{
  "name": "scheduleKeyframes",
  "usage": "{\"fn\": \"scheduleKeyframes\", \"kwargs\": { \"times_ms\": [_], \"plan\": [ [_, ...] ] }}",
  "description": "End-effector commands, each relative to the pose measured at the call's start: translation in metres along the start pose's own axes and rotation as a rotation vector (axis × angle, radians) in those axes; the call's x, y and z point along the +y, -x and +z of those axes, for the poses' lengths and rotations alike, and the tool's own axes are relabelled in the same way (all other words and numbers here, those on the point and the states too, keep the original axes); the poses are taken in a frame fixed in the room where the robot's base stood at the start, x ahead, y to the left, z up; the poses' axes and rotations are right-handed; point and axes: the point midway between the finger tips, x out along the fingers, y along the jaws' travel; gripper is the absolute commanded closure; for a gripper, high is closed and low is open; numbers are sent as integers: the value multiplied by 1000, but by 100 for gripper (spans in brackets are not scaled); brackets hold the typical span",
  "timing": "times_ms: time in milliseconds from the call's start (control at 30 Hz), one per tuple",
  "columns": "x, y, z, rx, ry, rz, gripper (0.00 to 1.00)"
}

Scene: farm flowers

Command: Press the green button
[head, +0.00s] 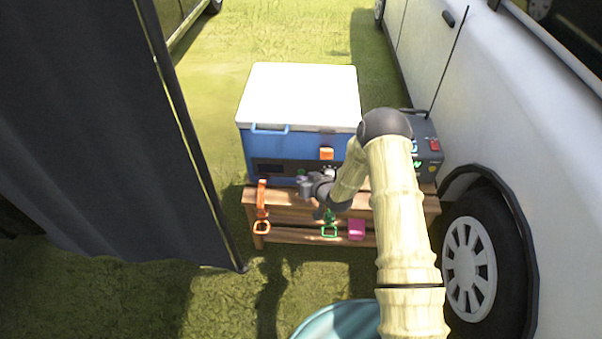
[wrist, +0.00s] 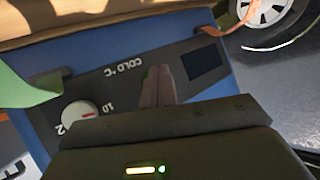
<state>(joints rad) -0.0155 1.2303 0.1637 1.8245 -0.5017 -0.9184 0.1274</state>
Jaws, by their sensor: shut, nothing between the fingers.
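A blue cooler box with a white lid (head: 300,95) stands on a wooden bench. Its dark front control panel (wrist: 100,85) fills much of the wrist view, upside down, with the lettering "COLD °C". A small patch of green, seemingly the green button (head: 301,173), shows on the panel just above my gripper (head: 304,184) in the head view. In the wrist view my gripper's fingers (wrist: 158,80) are shut and empty, pointing at the panel. They cover most of the spot there, with only a trace of green at their left edge. I cannot tell whether they touch it.
A white knob (wrist: 79,115) and a dark display (wrist: 205,62) flank the fingers. The bench (head: 300,200) carries orange (head: 262,205) and green (head: 329,225) hanging straps and a pink item (head: 356,229). A black device (head: 428,150) stands right of the cooler, beside a white vehicle (head: 480,100).

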Motion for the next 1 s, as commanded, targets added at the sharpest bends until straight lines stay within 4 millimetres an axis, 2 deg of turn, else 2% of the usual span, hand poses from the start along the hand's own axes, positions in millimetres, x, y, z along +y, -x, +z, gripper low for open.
{"fn": "scheduleKeyframes", "kwargs": {
  "times_ms": [1000],
  "plan": [
    [5, -7, -6, 1, 0, 0, 100]
  ]
}}
